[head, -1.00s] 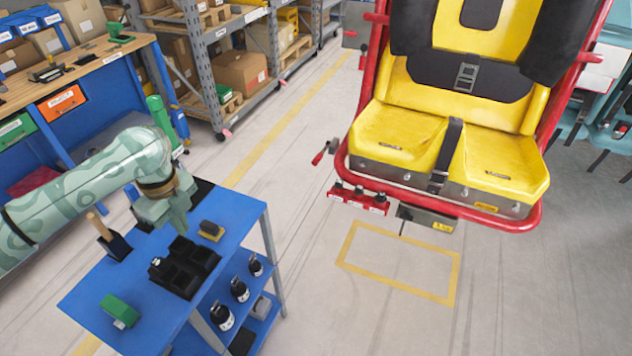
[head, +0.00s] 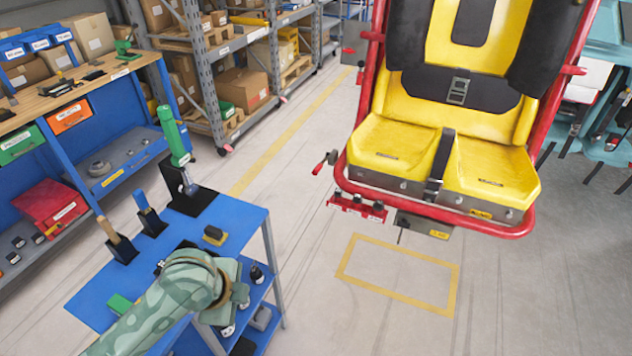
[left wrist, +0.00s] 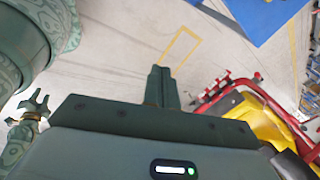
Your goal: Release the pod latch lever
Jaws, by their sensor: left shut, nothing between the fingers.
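The pod is a yellow two-person seat (head: 445,165) in a red tube frame (head: 440,214). A small lever with a red handle (head: 320,168) sticks out at its left side; I take it for the latch lever. Its latch state is too small to tell. The seat also shows at the lower right of the left wrist view (left wrist: 246,115). My left gripper (head: 226,309) is over the near right side of the blue cart in the head view. In the left wrist view its fingers (left wrist: 162,88) are shut and empty, apart from the pod.
A red bar with several knobs (head: 357,207) and a grey box with a yellow label (head: 425,224) hang under the seat. The blue cart (head: 235,215) holds upright tools. A yellow rectangle (head: 347,258) marks clear floor between cart and pod.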

